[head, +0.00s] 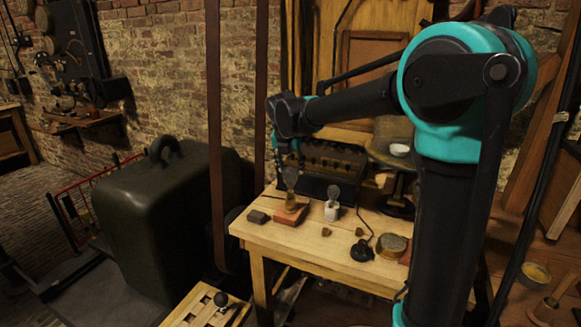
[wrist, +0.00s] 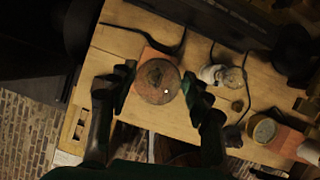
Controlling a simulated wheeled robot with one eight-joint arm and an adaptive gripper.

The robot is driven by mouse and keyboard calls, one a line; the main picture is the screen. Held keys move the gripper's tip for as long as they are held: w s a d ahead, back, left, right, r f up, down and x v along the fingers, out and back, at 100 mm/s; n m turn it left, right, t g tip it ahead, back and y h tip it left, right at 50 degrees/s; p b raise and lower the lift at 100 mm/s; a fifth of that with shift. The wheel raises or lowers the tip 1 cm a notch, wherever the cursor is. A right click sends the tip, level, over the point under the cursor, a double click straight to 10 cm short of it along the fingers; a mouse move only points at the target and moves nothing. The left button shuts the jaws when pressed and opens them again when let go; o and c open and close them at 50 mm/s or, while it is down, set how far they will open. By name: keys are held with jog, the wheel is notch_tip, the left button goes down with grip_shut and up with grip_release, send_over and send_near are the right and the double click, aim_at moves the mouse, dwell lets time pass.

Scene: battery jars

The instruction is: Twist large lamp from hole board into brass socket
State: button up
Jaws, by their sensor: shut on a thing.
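My gripper (head: 290,165) points down over the workbench, its fingers shut on the large lamp (head: 290,179). In the wrist view the lamp's round glass (wrist: 157,82) sits between the two fingertips of my gripper (wrist: 160,88). The lamp stands about upright over the brass socket (head: 290,205), which is on a reddish block (head: 289,217); the block's corner also shows in the wrist view (wrist: 150,55). The lamp's base meets the socket's top, but I cannot tell how deep it sits.
A smaller lamp (head: 334,191) stands in a white holder (head: 331,211) to the right. A black corded piece (head: 361,251) and a round brass-rimmed thing (head: 391,246) are at the front right. A dark slotted case (head: 330,165) stands behind.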

jog(key=shift+f, duration=1.1)
dwell(0.5)
jog(key=m, duration=0.2)
jog(key=m+h, duration=0.1)
jog(key=m, duration=0.1)
jog(key=shift+a+g+h, duration=0.1)
jog(key=shift+g+h, duration=0.2)
jog(key=shift+m+g+h, duration=0.3)
jog(key=shift+m, duration=0.9)
jog(key=m, duration=0.2)
jog(key=shift+m+g+h, duration=0.4)
jog(key=m+g, duration=0.1)
jog(key=m, duration=0.2)
jog(key=shift+m+h, duration=0.3)
